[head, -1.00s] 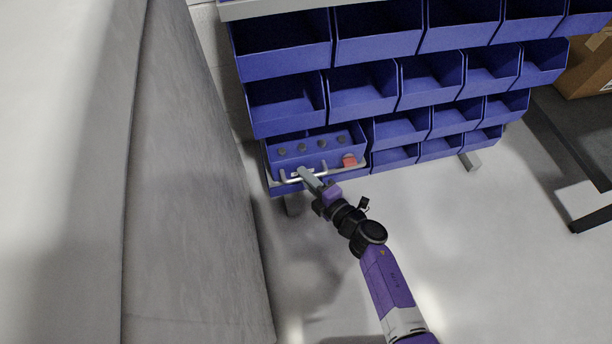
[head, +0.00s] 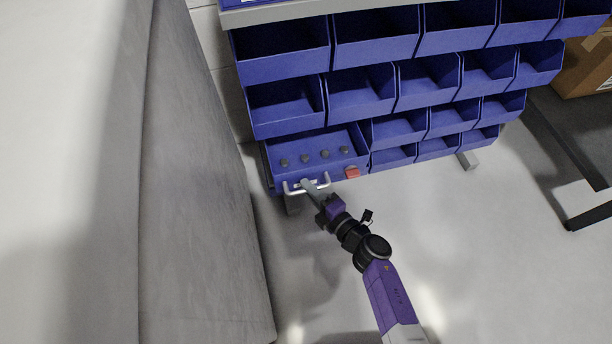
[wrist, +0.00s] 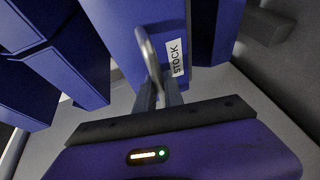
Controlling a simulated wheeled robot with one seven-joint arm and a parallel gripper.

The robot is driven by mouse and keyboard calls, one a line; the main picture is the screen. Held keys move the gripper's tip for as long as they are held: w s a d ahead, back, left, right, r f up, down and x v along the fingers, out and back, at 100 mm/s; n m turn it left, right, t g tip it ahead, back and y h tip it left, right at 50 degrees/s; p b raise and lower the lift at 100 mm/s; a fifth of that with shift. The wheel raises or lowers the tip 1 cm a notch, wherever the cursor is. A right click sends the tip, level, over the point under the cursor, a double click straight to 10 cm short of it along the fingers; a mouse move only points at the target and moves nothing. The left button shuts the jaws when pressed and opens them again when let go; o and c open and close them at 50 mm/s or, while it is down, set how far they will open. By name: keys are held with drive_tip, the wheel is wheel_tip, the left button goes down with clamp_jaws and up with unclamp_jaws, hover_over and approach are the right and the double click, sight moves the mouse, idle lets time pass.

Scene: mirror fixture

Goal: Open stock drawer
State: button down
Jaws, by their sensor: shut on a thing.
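The stock drawer (head: 345,140) is a blue box at the bottom left of the blue rack, with several dark knob-like pieces in a row inside. It stands out from the rack toward me. A silver bow handle (head: 289,190) is on its front. A white STOCK label (wrist: 175,58) shows on the drawer front in the wrist view, beside the handle (wrist: 150,55). My gripper (head: 307,185) is shut on the handle bar; its fingers also show in the wrist view (wrist: 159,97). A small red piece (head: 352,173) sits at the front's right.
Rows of open blue bins (head: 375,45) fill the rack above and right. A large grey panel (head: 190,180) stands close on the left. A dark-framed table (head: 580,150) with a cardboard box (head: 585,68) is at right. The floor (head: 480,250) in front is clear.

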drive_tip(key=s+d+p, duration=0.3)
drive_tip(key=s, duration=1)
drive_tip(key=shift+s+p, duration=0.25)
drive_tip(key=shift+p, duration=0.05)
drive_tip(key=c, duration=1.5)
unclamp_jaws()
drive_tip(key=shift+o, duration=0.2)
drive_tip(key=shift+a, duration=0.1)
drive_tip(key=shift+s, duration=0.1)
drive_tip(key=p+v, duration=0.2)
drive_tip(key=v, duration=0.5)
drive_tip(key=shift+s+d, duration=0.25)
